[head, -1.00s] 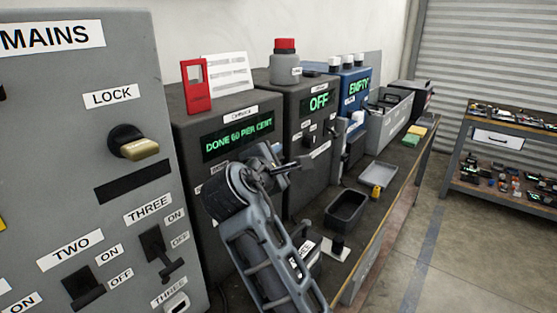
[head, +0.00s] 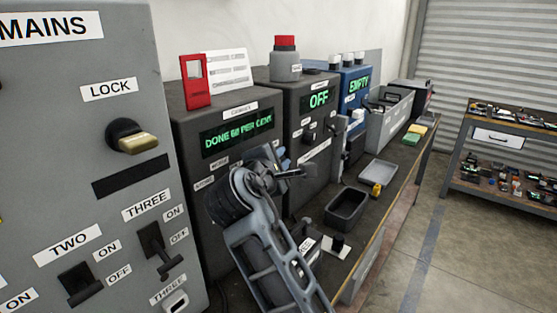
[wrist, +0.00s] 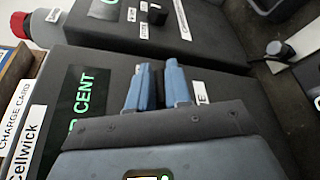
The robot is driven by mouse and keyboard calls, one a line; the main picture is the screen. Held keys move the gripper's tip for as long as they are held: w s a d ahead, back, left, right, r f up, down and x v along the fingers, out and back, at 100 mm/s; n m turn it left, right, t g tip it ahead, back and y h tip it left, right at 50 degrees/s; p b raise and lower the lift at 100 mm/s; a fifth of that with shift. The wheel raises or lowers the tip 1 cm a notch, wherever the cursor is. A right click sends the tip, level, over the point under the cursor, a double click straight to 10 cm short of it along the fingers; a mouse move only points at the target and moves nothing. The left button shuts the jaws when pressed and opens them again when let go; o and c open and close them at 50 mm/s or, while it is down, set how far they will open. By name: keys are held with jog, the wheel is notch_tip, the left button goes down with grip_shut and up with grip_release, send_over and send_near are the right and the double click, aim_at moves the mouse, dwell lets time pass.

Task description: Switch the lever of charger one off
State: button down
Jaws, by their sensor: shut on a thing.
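The nearer dark grey charger (head: 225,110) has a lit green display (head: 237,135) that seems to read DONE 60 PER CENT. In the wrist view my gripper's blue fingers (wrist: 158,85) are shut on a dark lever (wrist: 158,78) on the charger's front. Most of the lever is hidden between the fingers, so its position cannot be told. A white label lies beside the fingers.
A second charger (head: 297,86) reading OFF stands right behind, with a grey red-capped bottle (head: 285,62) on top. The grey mains cabinet (head: 130,70) stands close at left. A black tray (head: 347,208) sits on the bench.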

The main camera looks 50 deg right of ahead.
notch_tip(320, 180, down, 4)
jog(key=m+t+h+b, duration=0.1)
jog(key=m+b, duration=0.2)
jog(key=b, duration=0.2)
jog(key=m+h+b, duration=0.1)
jog(key=m+b, duration=0.3)
jog(key=b, duration=0.2)
jog(key=shift+w+t+h, duration=0.1)
jog(key=shift+t+h, duration=0.3)
jog(key=shift+m, duration=0.4)
jog(key=c, duration=1.2)
grip_release()
jog(key=shift+r, duration=0.15)
jog(key=shift+b+v, duration=0.35)
jog(key=shift+v, duration=3.55)
